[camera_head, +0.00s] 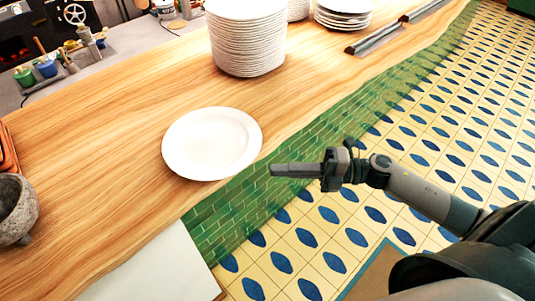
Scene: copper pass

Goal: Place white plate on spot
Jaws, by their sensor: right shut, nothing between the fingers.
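A single white plate (212,144) lies flat on the wooden counter (100,120), close to its front edge. A tall stack of white plates (248,38) stands farther back on the counter. My right gripper (275,170) is shut and empty. Its fingers point left, just right of the single plate in the picture, and appear apart from it. My left gripper is out of view. I cannot make out a marked spot on the counter.
More plates (343,14) are stacked at the back. A metal rail (375,40) lies near the edge. A stone mortar (14,208) stands at the left. A white sheet or board (155,268) is at the front. Bare counter lies left of the plate.

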